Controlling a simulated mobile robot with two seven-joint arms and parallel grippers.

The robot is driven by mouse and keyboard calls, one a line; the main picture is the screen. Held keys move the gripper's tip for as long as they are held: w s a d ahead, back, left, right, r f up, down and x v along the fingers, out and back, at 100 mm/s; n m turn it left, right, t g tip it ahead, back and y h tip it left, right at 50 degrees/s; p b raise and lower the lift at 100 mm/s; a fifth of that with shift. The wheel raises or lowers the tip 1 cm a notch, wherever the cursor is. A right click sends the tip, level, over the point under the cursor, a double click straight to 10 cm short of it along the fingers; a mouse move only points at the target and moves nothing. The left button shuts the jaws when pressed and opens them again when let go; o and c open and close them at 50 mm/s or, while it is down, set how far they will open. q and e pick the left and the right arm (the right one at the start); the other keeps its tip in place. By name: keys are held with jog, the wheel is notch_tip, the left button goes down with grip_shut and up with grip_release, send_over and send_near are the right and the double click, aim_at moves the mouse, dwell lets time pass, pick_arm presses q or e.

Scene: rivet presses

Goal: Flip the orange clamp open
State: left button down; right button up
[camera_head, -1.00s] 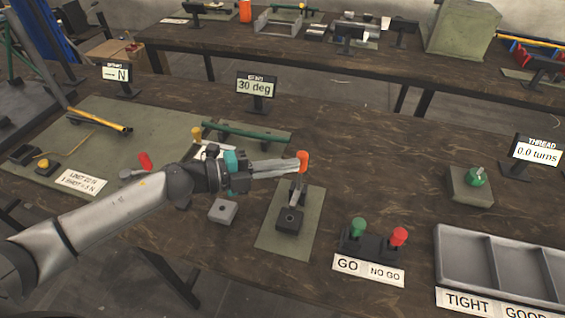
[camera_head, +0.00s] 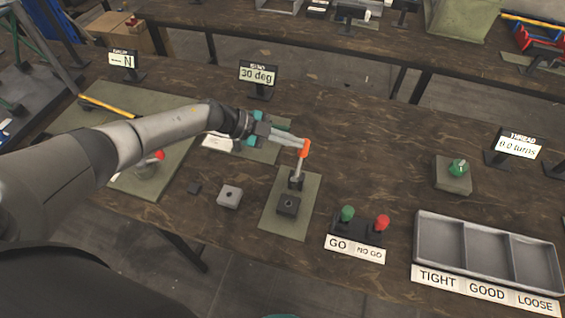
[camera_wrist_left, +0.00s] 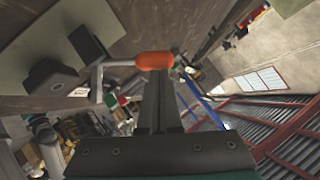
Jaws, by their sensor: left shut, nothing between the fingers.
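The orange clamp handle (camera_head: 304,148) tops a grey lever that stands nearly upright on a small dark clamp base (camera_head: 289,204), on a green mat. My left gripper (camera_head: 301,143) reaches in from the left, shut, with its fingertips at the orange tip. In the left wrist view the closed fingers (camera_wrist_left: 157,90) end right at the orange grip (camera_wrist_left: 155,60); I cannot tell for sure if they press on it. The dark clamp block also shows there (camera_wrist_left: 50,78).
A grey block (camera_head: 229,196) lies left of the mat. The GO and NO GO stand (camera_head: 361,228) with green and red knobs is to the right, then a grey three-part tray (camera_head: 440,240). The 30 deg display (camera_head: 257,76) stands behind.

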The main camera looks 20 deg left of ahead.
pick_arm(q)
jog(key=shift+w+f+n+g+b, duration=0.4)
jog(key=shift+w+f+g+b, duration=0.1)
jog(key=shift+w+f+b, duration=0.4)
jog(key=r+p+v, duration=0.1)
jog(key=p+v, duration=0.1)
jog(key=v, duration=0.4)
jog(key=d+r+p+v, duration=0.1)
jog(key=p+v, duration=0.1)
jog(key=v, duration=0.5)
jog(key=shift+d+r, duration=0.25)
jog(key=shift+d, duration=0.15)
dwell(0.3)
